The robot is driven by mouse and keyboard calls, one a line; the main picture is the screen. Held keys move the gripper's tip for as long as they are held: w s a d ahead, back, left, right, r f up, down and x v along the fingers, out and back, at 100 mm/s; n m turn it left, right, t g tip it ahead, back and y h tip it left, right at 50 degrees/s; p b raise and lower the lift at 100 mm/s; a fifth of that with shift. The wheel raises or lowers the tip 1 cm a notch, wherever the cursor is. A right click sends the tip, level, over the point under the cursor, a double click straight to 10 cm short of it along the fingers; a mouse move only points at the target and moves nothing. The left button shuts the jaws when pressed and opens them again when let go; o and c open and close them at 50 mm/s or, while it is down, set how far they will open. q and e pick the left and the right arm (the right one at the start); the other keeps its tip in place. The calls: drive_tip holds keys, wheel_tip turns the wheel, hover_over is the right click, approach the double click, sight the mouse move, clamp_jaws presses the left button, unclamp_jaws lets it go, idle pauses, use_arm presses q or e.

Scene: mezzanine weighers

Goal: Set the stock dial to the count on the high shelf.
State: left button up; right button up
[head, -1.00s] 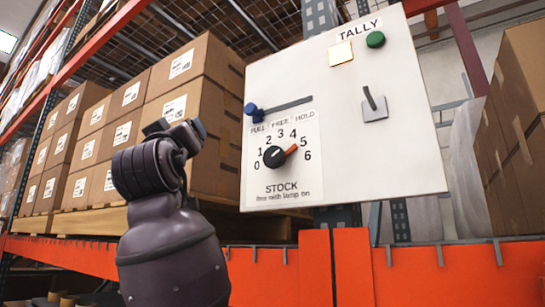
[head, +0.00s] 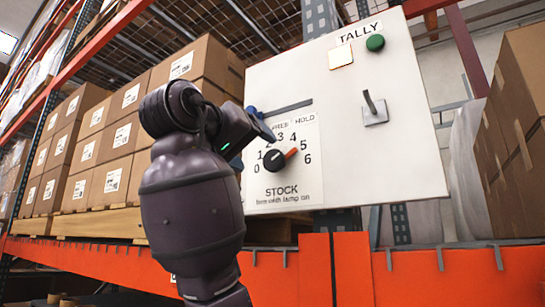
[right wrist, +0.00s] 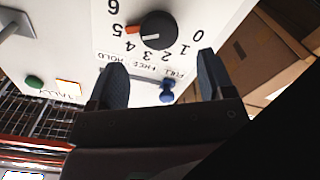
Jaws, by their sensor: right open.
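The stock dial (head: 275,160) is a black knob with an orange pointer, on a white panel (head: 400,160). Its scale runs from 0 to 6, and the pointer is at 5; the dial also shows upside down in the right wrist view (right wrist: 156,30). A blue slider knob (right wrist: 167,92) is at the FULL end of its slot. My right gripper (head: 254,142) is open and empty at the panel's left edge, hiding part of the scale and the FULL label in the head view. In the right wrist view, its fingers (right wrist: 162,75) appear either side of the slider knob, with no clear contact.
The panel also bears a pale square lamp (head: 341,58), a green button (head: 375,43) and a toggle lever (head: 374,108). Cartons (head: 190,75) on racking stand at left, and more (head: 525,90) at right. An orange beam (head: 440,270) runs below the panel.

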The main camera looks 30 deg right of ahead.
sight(271, 158)
drive_tip(key=p+x, duration=0.1)
drive_tip(key=x, duration=0.4)
drive_tip(key=shift+w+d, duration=0.1)
drive_tip(key=shift+d, duration=0.3)
drive_tip(key=shift+x, duration=0.9)
drive_tip(key=shift+a, duration=0.1)
drive_tip(key=shift+c, duration=0.4)
drive_tip(key=c, duration=0.8)
